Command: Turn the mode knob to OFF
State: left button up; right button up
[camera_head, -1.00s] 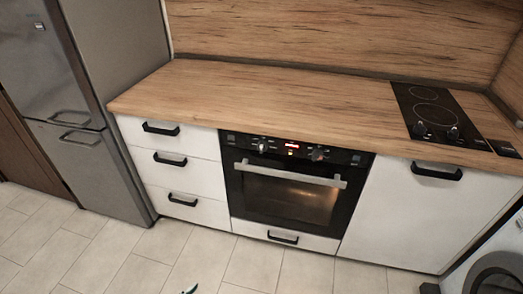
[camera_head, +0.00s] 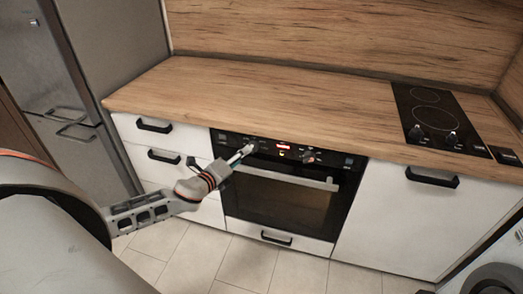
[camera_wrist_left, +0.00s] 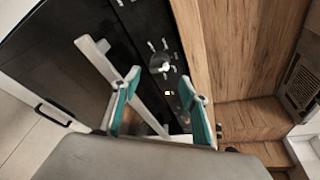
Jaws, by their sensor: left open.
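The black oven control panel (camera_head: 333,158) has a left knob (camera_head: 252,146) and a right knob (camera_head: 308,156) with a lit red display (camera_head: 283,147) between them. Labels are too small to read, so I cannot tell which is the mode knob. My left gripper (camera_head: 243,153) is open at the panel's left part, close to the left knob. In the left wrist view, a silver knob (camera_wrist_left: 160,65) with pale marks around it appears between and beyond the teal-padded fingers (camera_wrist_left: 160,88); contact is not evident. My right gripper is not in view.
The oven handle (camera_head: 290,179) runs just below the panel. The wooden worktop (camera_head: 270,95) overhangs above it and is clear on the left and middle. A black hob (camera_head: 432,118) is at right. White drawers (camera_head: 150,140) flank the oven on the left.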

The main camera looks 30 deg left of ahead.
aim_at(253, 148)
pick_arm(q)
jog(key=shift+x, duration=3.4)
jog(key=shift+f+b, duration=0.1)
jog(key=shift+b, duration=0.2)
jog(key=c, duration=1.1)
